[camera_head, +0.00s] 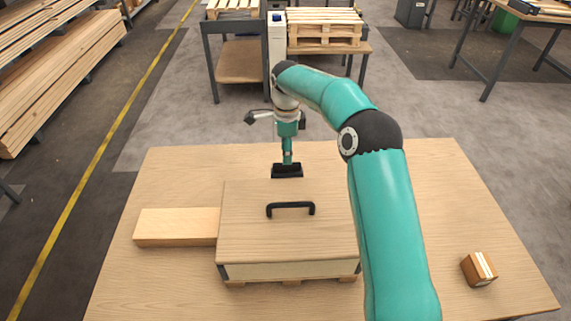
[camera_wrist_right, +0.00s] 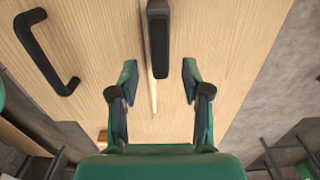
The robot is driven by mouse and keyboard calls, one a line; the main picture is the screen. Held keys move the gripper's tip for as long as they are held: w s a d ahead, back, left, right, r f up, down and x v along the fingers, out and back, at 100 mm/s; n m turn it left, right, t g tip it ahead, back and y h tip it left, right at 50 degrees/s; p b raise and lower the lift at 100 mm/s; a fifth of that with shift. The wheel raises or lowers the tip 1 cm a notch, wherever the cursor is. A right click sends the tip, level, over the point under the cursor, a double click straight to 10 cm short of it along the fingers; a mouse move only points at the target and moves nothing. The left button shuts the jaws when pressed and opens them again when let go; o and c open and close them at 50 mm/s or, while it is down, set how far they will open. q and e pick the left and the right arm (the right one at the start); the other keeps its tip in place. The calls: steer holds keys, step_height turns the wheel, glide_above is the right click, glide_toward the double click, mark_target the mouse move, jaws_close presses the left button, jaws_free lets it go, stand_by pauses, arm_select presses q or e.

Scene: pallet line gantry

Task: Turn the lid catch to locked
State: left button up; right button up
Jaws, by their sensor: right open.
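The wooden crate (camera_head: 288,271) stands on the table, with its lid (camera_head: 250,225) on top and a black handle (camera_head: 291,206) on the lid. The handle also shows in the wrist view (camera_wrist_right: 43,55). The dark lid catch (camera_head: 287,171) sits at the crate's back edge, its bar roughly in line with the handle. My right gripper (camera_head: 287,155) is just above the catch, pointing down. In the wrist view my right gripper (camera_wrist_right: 158,70) is open, its fingers on either side of the catch bar (camera_wrist_right: 158,45), with gaps showing. My left gripper is out of view.
A pale wooden block (camera_head: 176,227) lies left of the crate. My right arm reaches over the crate's right side. The table's front left is clear.

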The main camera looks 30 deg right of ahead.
mark_target(287, 167)
steer(key=shift+f, duration=2.55)
